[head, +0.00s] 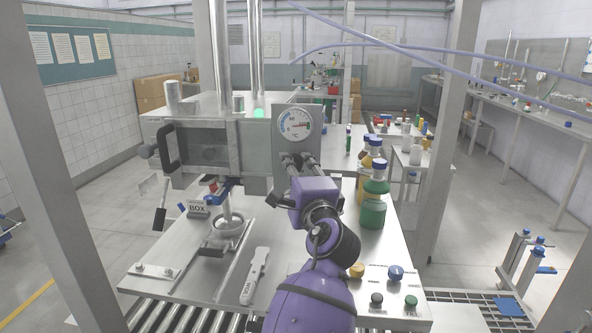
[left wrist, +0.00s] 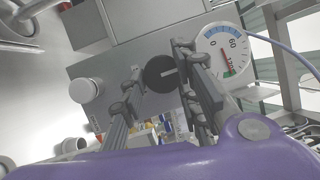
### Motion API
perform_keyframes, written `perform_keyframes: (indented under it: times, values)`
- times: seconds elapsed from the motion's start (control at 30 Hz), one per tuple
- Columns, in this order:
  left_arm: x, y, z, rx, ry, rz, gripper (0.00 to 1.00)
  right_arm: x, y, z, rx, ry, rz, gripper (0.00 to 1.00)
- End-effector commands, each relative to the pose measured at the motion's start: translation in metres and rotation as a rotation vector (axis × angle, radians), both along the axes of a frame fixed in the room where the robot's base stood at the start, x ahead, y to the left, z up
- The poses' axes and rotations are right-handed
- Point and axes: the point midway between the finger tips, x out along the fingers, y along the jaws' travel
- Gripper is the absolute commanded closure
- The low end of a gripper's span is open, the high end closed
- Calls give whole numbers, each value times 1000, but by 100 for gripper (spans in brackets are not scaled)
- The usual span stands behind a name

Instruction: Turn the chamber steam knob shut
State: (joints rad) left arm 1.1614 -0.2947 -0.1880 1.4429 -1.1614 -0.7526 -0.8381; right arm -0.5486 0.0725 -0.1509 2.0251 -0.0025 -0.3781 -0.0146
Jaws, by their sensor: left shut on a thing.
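The chamber steam knob (left wrist: 160,72) is a dark round knob with a light pointer line, on the grey panel beside the gauge. In the left wrist view it shows between the fingers of my left gripper (left wrist: 157,78), which is shut on it. In the head view my left gripper (head: 298,160) reaches up to the panel just below the round gauge (head: 295,124) and hides the knob. The gauge also shows in the left wrist view (left wrist: 224,48), its needle toward the high end. My right gripper is not in view.
A chamber with a black door handle (head: 166,146) is left of the gauge. Green and amber bottles (head: 373,205) stand right of my arm. A white labelled tool (head: 254,276) lies on the steel table. Several coloured buttons (head: 395,273) sit at its front right.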

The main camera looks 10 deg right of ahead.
Motion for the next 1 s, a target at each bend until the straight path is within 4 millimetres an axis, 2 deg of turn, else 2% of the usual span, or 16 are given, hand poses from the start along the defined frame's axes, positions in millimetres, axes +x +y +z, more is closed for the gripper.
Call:
perform_keyframes:
  times: [0.03, 0.07, 0.1, 0.2, 0.67, 0.83, 1.0]
  values:
    - [1, 2, -12, -1, 21, 4, 97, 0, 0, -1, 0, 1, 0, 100]
    - [1, 2, -12, -1, 22, 4, 97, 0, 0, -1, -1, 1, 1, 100]
    - [1, 1, -12, -1, 22, 4, 70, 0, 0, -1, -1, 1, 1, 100]
    - [1, 1, -11, 0, 20, 4, 56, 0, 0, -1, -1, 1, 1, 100]
    - [-2, 0, -4, 1, 7, 1, 56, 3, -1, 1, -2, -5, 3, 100]
    - [-23, -1, -7, -1, 6, 0, 56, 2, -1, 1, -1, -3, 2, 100]
    - [-59, -2, -12, -2, 9, 0, 56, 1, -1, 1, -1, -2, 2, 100]
